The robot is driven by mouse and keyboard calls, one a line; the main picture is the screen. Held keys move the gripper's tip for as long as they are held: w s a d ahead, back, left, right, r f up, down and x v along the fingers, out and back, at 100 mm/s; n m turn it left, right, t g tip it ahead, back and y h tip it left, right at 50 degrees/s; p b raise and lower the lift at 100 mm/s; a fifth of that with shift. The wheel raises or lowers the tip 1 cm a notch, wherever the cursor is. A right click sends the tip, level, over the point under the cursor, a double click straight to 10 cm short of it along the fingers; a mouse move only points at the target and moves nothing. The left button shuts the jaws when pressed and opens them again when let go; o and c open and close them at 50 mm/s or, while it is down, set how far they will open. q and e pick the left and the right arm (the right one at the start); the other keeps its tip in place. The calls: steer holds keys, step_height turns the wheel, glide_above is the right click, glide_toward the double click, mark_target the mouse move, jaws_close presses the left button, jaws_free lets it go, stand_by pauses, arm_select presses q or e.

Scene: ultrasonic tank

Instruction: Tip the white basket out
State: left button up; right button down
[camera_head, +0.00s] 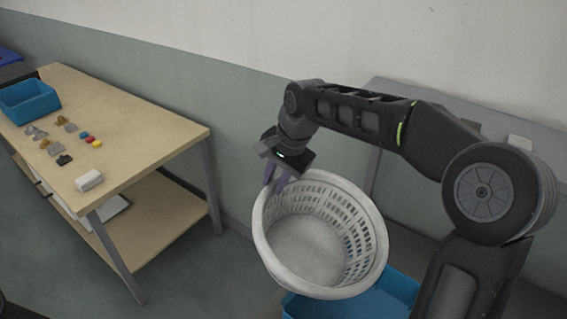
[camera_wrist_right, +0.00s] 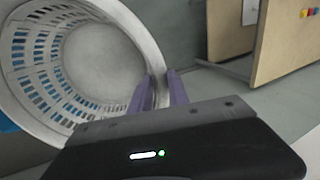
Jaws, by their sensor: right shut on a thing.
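The white basket (camera_head: 318,235) hangs in the air in the middle of the head view, tilted so that its open mouth faces me. Its inside looks empty. My right gripper (camera_head: 277,184) is shut on the basket's rim at its upper left. In the right wrist view the two purple fingers (camera_wrist_right: 157,90) pinch the rim of the basket (camera_wrist_right: 84,62) from both sides. The blue bin (camera_head: 400,291) lies below the basket and is partly hidden by it and by my arm. My left gripper is not in view.
A wooden table (camera_head: 140,128) on the left carries small metal parts, coloured pieces (camera_head: 90,139), a white block (camera_head: 89,180) and a blue tray (camera_head: 28,101). A grey bench (camera_head: 400,92) stands behind my right arm. Floor is clear between table and basket.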

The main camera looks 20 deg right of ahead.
steer(key=shift+w+a+f+g+h, duration=0.3)
steer(key=shift+w+f+g, duration=0.2)
steer(key=shift+f, duration=0.2)
steer(key=shift+w+a+f+g+h, duration=0.2)
steer(key=shift+w+f+g+h, duration=0.1)
steer(key=shift+w+f+g, duration=0.3)
steer(key=shift+w+a+f+g+h, duration=0.3)
steer(key=shift+w+f+g, duration=0.1)
steer(key=shift+f, duration=0.4)
